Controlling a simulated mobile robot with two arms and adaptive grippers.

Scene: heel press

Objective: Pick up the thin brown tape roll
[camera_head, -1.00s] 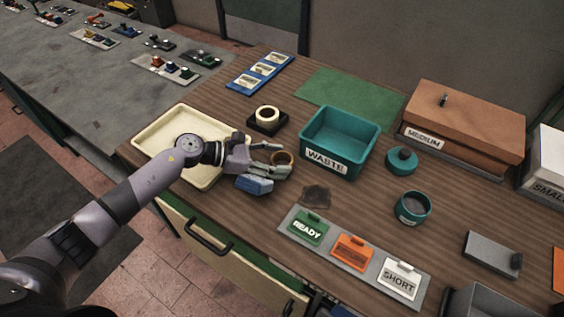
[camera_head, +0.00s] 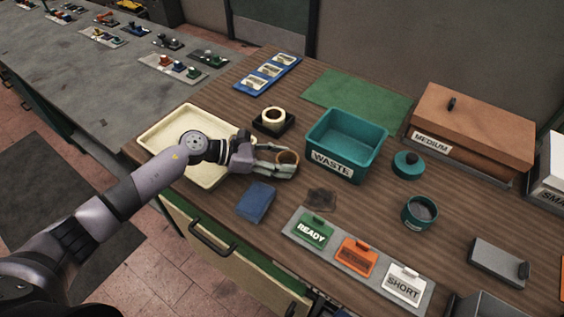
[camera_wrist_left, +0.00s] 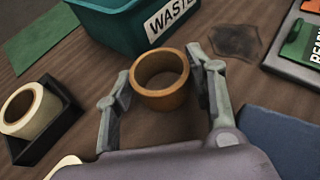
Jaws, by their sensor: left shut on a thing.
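The brown tape roll (camera_head: 288,154) is a small ring, held upright on its axis between the fingers of my left gripper (camera_head: 284,164). In the left wrist view the roll (camera_wrist_left: 160,99) shows whole, with one finger on each side of it. My left gripper is shut on it. The roll is left of the teal WASTE bin and over the wooden table; I cannot tell whether it touches the table. My right gripper is not in view.
The teal WASTE bin (camera_head: 334,174) stands close right of the roll. A blue block (camera_head: 256,202) lies in front of the gripper. A cream tape roll (camera_head: 273,120) sits in a black holder behind. A cream tray (camera_head: 160,130) is left, and a labelled card strip (camera_head: 330,254) is in front.

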